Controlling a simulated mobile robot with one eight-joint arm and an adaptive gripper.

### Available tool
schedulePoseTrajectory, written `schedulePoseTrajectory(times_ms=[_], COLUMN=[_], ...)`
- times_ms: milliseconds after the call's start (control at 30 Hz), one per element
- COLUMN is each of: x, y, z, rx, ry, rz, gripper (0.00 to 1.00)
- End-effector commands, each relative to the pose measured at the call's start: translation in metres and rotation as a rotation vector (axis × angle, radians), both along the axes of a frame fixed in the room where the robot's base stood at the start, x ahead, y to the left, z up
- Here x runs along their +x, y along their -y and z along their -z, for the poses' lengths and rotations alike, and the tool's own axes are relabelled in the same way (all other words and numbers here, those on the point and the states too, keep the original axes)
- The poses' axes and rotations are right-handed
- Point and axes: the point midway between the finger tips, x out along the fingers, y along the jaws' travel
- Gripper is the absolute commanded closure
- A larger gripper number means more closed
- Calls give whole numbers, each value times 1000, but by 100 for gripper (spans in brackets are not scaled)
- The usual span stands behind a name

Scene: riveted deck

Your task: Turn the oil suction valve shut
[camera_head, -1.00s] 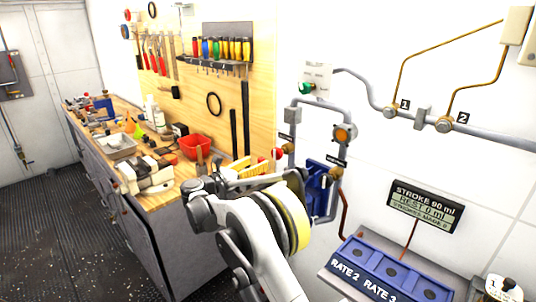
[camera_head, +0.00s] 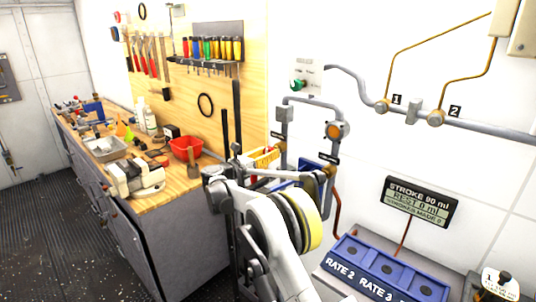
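Grey pipework on the white wall carries fittings with small dark tags too small to read, so I cannot tell which is the oil suction valve. One fitting (camera_head: 336,130) has an orange round face and sits at the right bend of the pipe loop. A grey fitting (camera_head: 284,114) sits on the left leg, and a green knob (camera_head: 297,85) is on a plate above. My arm rises in front of the lower pipes, and its links hide part of them and of a blue part (camera_head: 310,170). My gripper's fingers cannot be made out clearly among the links.
A workbench (camera_head: 190,210) runs along the left, holding a red bin (camera_head: 185,148) and tools. Something yellow (camera_head: 265,158) shows behind my arm. A blue panel (camera_head: 385,268) with rate labels and a display (camera_head: 420,202) are at right. The dark floor at left is clear.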

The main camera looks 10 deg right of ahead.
Motion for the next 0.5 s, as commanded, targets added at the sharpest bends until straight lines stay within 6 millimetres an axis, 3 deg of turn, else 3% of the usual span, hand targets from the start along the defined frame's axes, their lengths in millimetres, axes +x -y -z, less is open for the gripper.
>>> schedulePoseTrajectory(times_ms=[33, 100, 500], x=[0, 0, 0], y=[0, 0, 0], z=[0, 0, 0], rx=[0, 0, 17], ry=[0, 0, 23], rz=[0, 0, 0], gripper=[71, 89, 89])
